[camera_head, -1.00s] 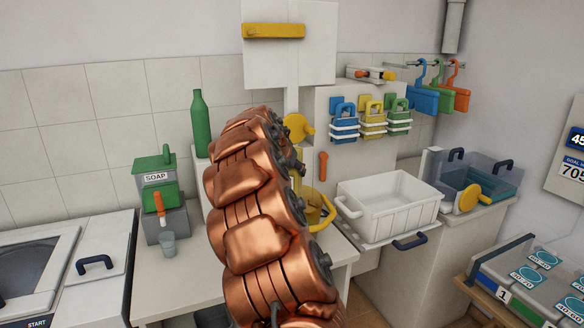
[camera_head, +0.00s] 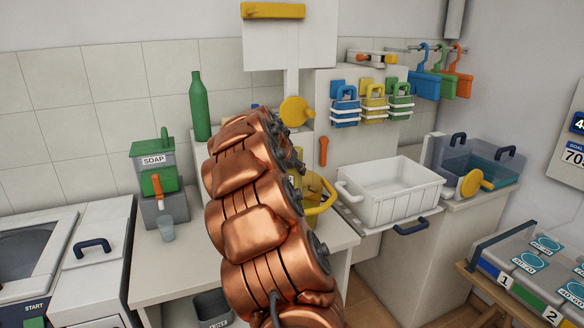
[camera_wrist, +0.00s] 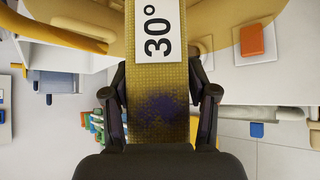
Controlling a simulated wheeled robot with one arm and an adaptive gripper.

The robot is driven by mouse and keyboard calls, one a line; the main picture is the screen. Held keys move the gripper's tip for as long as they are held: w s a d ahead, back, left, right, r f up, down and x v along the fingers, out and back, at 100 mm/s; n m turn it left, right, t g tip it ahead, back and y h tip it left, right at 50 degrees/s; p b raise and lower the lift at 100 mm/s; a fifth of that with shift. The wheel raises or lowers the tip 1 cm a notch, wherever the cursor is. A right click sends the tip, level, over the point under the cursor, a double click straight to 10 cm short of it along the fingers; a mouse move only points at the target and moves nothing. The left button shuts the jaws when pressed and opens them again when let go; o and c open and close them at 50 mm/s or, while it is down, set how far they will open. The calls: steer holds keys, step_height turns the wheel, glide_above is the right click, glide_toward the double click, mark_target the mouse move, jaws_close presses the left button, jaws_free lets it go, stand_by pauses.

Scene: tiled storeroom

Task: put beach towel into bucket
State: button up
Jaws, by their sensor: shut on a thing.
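A yellow strip of cloth (camera_wrist: 160,75), which I take for the beach towel, hangs between my fingers in the wrist view. It has a white "30°" label and a dark purple stain. My gripper (camera_wrist: 160,95) is shut on it. A yellow bucket (camera_head: 320,203) with a raised rim stands on the counter in the head view, partly hidden behind my copper arm. A broad yellow curved surface (camera_wrist: 75,22) fills the top of the wrist view, close beyond the cloth; it looks like the bucket. My gripper is hidden in the head view.
A white basin (camera_head: 395,195) stands right of the bucket, with a clear bin (camera_head: 480,165) beyond it. Hanging baskets (camera_head: 372,105) line the wall.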

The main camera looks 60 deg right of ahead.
stand_by(0.3)
steer(key=o, duration=1.5)
steer(key=shift+c, duration=0.2)
steer(key=v, duration=1.2)
